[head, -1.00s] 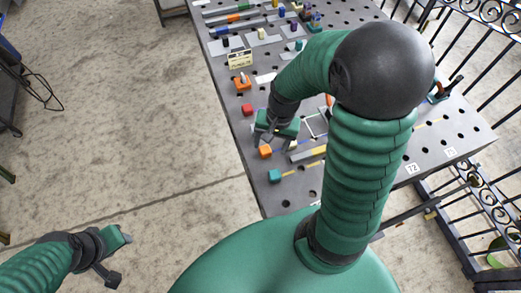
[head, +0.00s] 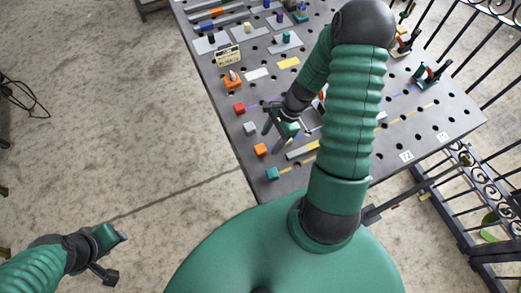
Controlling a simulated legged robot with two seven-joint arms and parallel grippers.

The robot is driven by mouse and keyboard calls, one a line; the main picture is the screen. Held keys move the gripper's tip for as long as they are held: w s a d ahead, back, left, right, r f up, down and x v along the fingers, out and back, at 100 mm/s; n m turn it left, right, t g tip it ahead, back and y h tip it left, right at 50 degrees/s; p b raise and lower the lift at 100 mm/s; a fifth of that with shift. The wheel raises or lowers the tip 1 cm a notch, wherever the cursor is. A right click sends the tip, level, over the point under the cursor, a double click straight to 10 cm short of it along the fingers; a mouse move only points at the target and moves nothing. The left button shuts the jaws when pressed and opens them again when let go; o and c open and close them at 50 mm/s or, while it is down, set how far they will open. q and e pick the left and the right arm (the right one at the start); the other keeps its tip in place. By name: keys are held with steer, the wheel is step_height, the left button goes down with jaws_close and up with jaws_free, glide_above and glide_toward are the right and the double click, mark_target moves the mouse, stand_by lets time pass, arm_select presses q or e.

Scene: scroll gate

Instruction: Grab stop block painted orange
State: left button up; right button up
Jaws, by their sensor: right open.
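The orange stop block (head: 261,150) is a small cube near the table's left edge in the head view. It stands in a row between a grey block (head: 250,128) and a teal block (head: 271,173). My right gripper (head: 275,132) is open and empty, just above and right of the orange block in the picture, with its dark fingers apart. Its height above the table is hard to tell. My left gripper (head: 117,256) is open and empty over the floor at lower left, away from the table.
A red block (head: 239,108) stands farther up the same edge. An orange fixture (head: 232,80) and a cream box (head: 228,57) lie beyond it. A grey bar (head: 303,149) lies right of the orange block. My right arm hides part of the perforated table (head: 420,120). Iron railings (head: 480,50) stand at right.

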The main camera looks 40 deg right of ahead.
mark_target(261, 148)
steer(key=x, duration=0.4)
steer(key=w+p+x, duration=0.1)
steer(key=x, duration=0.1)
steer(key=shift+a+r, duration=0.1)
steer(key=shift+a, duration=0.25)
steer(key=shift+d, duration=0.25)
steer(key=c, duration=1)
steer(key=shift+a, duration=0.1)
jaws_close()
